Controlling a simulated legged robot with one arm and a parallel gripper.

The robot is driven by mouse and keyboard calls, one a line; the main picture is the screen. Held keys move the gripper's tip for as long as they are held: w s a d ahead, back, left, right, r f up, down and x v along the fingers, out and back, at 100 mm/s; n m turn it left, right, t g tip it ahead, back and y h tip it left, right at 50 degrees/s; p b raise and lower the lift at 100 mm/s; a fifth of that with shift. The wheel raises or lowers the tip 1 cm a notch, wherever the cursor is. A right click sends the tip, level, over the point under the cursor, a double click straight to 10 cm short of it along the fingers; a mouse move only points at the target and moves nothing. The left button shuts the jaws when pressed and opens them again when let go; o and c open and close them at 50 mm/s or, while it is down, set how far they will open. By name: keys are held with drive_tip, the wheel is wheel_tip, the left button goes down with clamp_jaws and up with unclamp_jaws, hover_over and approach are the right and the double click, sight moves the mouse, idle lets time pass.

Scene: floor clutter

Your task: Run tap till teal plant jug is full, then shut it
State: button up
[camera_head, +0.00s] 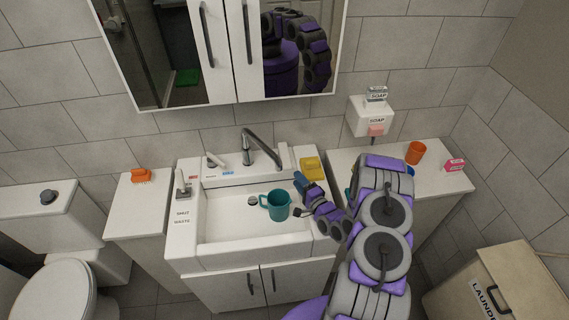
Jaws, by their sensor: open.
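The teal jug (277,206) stands upright in the white sink basin (225,232), its handle toward the left. The grey tap (262,146) arches from the back of the sink, its spout end above and behind the jug. No water stream shows. A white lever (215,160) stands left of the tap, and a white upright piece (284,156) stands on its right. My gripper (299,196) is open and empty just right of the jug, over the basin's right side. I cannot tell whether a finger touches the jug. The water level inside the jug is unclear.
A waste lever (182,184) sits on the sink's left rim. A yellow item (312,168) lies at the back right. A soap dispenser (370,116) hangs above the right counter, which holds an orange cup (415,152) and pink box (455,165). An orange brush (141,175) lies left.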

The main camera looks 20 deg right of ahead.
sight(284, 163)
drive_tip(key=w, duration=0.7)
drive_tip(key=w+a, duration=0.1)
drive_tip(key=w, duration=0.3)
drive_tip(key=shift+a+b, duration=0.1)
drive_tip(key=shift+b, duration=0.2)
drive_tip(key=shift+c, duration=0.4)
clamp_jaws()
